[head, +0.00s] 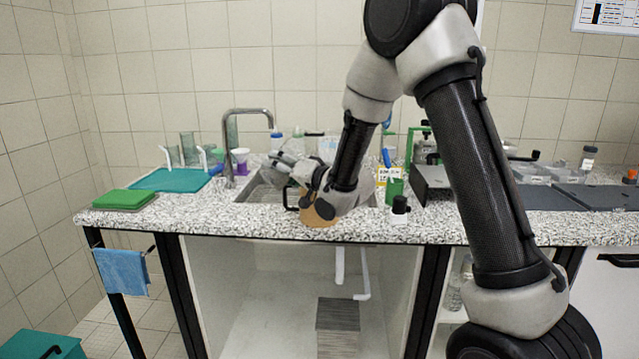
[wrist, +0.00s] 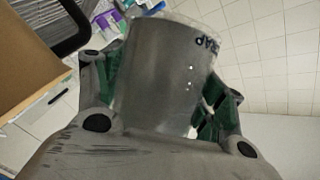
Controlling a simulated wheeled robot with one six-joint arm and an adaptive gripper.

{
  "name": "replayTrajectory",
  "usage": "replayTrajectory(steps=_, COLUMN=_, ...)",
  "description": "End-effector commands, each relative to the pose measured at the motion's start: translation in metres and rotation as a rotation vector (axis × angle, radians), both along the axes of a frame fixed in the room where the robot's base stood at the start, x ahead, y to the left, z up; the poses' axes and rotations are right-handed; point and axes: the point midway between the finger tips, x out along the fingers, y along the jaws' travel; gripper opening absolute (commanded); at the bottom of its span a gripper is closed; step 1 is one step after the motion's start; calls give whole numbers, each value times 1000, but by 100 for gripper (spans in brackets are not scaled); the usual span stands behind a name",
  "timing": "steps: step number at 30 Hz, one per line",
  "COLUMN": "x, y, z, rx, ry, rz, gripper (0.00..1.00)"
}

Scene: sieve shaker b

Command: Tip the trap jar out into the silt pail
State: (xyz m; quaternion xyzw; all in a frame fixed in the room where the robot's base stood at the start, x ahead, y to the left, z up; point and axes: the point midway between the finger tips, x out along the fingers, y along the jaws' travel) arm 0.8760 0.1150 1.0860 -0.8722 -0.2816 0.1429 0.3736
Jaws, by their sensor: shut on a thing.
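My gripper (wrist: 165,105) is shut on the trap jar (wrist: 165,75), a grey, cloudy cylinder with dark lettering that reads upside down in the wrist view. Its green-padded fingers press on both sides of the jar. A brown surface (wrist: 30,65) also fills the left of the wrist view. I cannot tell surely which thing is the silt pail.
The sink (head: 250,192) lies under my gripper, with a tall tap (head: 229,145) behind it. A teal tray (head: 170,180) and green pads (head: 125,200) are at the left. Bottles and equipment crowd the back.

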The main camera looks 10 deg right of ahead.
Motion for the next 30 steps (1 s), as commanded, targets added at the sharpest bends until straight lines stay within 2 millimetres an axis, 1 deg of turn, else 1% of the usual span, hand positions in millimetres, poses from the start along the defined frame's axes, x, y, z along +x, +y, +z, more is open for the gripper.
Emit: replayTrajectory(steps=30, x=0, y=2, z=-1, rx=135, ry=27, rz=1, gripper=32)
